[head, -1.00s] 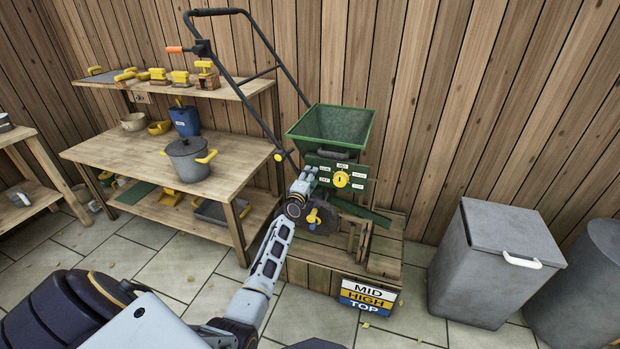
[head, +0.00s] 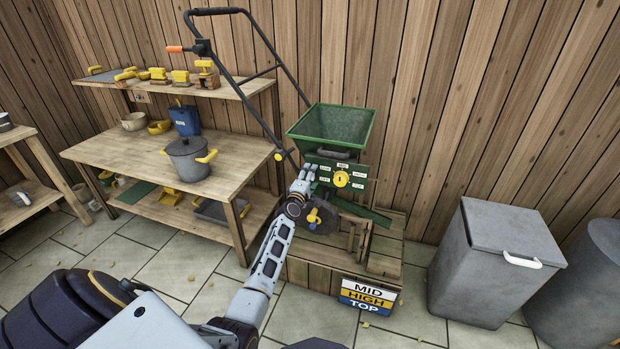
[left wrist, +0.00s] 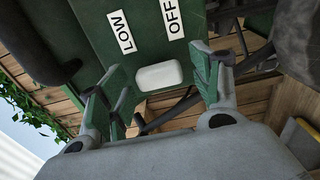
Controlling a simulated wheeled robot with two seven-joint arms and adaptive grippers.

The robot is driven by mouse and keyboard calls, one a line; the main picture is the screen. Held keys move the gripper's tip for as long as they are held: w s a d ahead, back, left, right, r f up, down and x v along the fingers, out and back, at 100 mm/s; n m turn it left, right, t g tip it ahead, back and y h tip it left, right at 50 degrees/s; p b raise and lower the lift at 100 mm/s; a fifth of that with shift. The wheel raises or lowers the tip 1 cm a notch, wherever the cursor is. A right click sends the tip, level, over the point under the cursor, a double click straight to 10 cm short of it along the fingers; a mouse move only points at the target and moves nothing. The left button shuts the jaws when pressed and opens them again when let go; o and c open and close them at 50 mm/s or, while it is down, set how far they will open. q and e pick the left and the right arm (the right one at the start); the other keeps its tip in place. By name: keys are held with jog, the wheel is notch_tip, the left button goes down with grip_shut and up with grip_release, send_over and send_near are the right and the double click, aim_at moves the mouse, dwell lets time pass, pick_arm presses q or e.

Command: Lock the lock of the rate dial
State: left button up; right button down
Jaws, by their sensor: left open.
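The yellow rate dial (head: 342,180) sits on the green front panel (head: 327,185) of a spreader with a green hopper, ringed by small white labels. My left gripper (head: 306,178) is open at the panel's left side, beside the dial. In the left wrist view, the open fingers (left wrist: 165,95) stand on either side of a pale rounded block (left wrist: 160,75) near the LOW label (left wrist: 121,32) and OFF label (left wrist: 170,17). The block appears to lie between the fingers, ungripped; I cannot tell whether it is the lock. The dial is not visible there. My right gripper is out of view.
The spreader stands on a wooden platform (head: 310,272) with a MID, HIGH, TOP sign (head: 367,296). A workbench (head: 130,155) with a grey pot (head: 188,160) is at left. Grey bins (head: 490,275) stand at right. Tiled floor is clear between platform and bins.

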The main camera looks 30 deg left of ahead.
pick_arm(q)
jog(key=v, duration=1.2)
dwell(0.6)
jog(key=shift+d, duration=0.1)
dwell(0.7)
